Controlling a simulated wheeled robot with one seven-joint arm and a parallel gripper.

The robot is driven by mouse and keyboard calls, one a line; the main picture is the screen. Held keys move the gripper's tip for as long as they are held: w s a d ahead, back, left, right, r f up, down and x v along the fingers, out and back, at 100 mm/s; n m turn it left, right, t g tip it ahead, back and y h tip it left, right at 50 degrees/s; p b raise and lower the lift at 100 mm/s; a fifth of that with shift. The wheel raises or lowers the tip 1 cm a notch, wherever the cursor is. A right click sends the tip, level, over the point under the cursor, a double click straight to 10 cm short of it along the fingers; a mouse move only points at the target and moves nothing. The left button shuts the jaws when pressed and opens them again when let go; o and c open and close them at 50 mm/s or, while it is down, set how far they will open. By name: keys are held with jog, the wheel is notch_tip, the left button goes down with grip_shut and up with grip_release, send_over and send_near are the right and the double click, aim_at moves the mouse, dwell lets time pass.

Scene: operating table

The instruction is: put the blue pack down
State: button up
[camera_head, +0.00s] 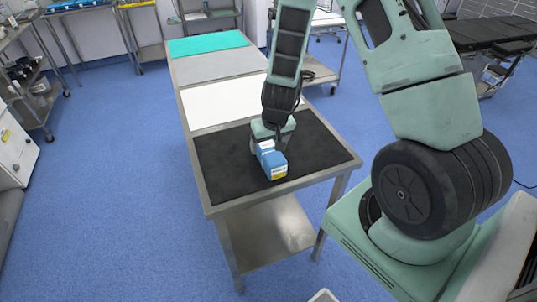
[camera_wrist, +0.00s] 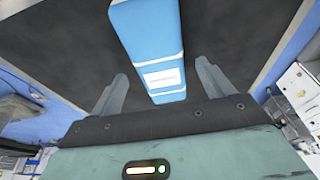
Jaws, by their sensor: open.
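The blue pack (camera_head: 273,164) lies on the black mat (camera_head: 222,160) at the near end of the steel table. It has a white label and a yellow patch at its near end. In the wrist view the blue pack (camera_wrist: 150,48) runs lengthwise away from me, its near end between the tips of my gripper (camera_wrist: 160,85). The two fingers are apart, with a gap on each side of the pack. In the head view my gripper (camera_head: 272,142) is low over the mat, at the pack's far end, and hides part of it.
Beyond the black mat the table has a white section (camera_head: 225,103), a grey section (camera_head: 218,66) and a teal section (camera_head: 207,42). A lower steel shelf (camera_head: 268,228) is empty. The mat is clear left of the pack. Carts stand along the left wall.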

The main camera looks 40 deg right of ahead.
aim_at(269, 147)
jog(key=shift+p+x, duration=0.8)
jog(key=shift+x, duration=1.8)
jog(key=c, duration=1.3)
jog(key=shift+r, duration=0.1)
